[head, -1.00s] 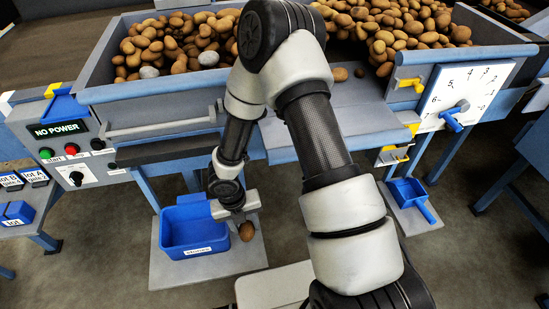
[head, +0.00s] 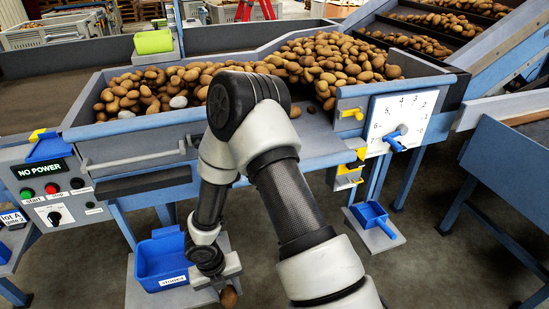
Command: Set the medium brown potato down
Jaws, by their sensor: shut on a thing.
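The medium brown potato (head: 229,297) shows at the lower end of my gripper (head: 226,284), low down beside the blue bin. My gripper is shut on it; the fingers are small and partly hidden by the wrist. The blue bin (head: 160,262) with a white label stands on a grey platform (head: 140,298), just left of the potato. The potato is outside the bin, over or at the platform's right part. I cannot tell whether it touches the platform.
A grader hopper (head: 120,132) full of potatoes stands behind my arm. A control box reading NO POWER (head: 42,168) is at left, a dial panel (head: 400,120) at right. A blue scoop (head: 370,214) lies on a low plate. Open floor lies at right front.

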